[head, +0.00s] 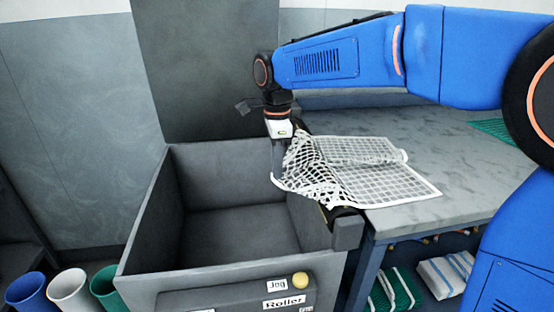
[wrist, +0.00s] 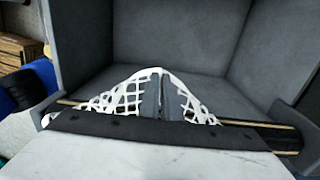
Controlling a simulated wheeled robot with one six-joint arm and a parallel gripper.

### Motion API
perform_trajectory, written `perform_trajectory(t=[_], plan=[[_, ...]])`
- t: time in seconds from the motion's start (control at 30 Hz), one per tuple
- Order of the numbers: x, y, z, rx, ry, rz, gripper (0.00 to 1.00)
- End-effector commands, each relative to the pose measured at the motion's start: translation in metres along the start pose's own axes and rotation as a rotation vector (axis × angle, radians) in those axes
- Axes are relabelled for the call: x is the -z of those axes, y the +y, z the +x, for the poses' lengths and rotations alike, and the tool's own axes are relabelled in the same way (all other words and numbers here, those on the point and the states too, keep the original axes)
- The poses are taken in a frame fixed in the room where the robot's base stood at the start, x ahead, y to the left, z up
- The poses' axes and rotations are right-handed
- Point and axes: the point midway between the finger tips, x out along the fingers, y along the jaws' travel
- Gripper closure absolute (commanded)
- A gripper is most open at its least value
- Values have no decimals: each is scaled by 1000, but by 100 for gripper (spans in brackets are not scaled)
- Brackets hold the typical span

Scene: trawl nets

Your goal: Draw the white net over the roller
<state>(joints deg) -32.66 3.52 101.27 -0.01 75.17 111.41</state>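The white net (head: 370,178) lies partly flat on the grey table (head: 450,150). Its left part crosses the table edge and roller, bunching toward the dark bin. My gripper (head: 278,172) points down over the bin's right side, past the roller. In the wrist view the net (wrist: 102,104) rises to a peak at my gripper (wrist: 160,98), whose fingers are shut on its edge. The dark roller (wrist: 268,133), with thin yellowish lines, runs along the table edge. The net covers its middle; its near end (head: 343,212) shows in the head view.
The open bin (head: 150,215) looks empty. Its front has a panel with a yellow button (head: 300,279) and a "Roller" label. Blue, white and green cylinders (head: 70,287) stand at lower left. Folded nets (head: 395,290) lie under the table. A tall dark panel (head: 205,65) stands behind the bin.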

Motion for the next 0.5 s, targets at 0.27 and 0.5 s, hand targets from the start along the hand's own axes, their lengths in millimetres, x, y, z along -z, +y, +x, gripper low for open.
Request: perform_trajectory(t=[0.27,0.5], plan=[[0,0,12,0,0,0,100],[0,0,12,0,0,0,82]])
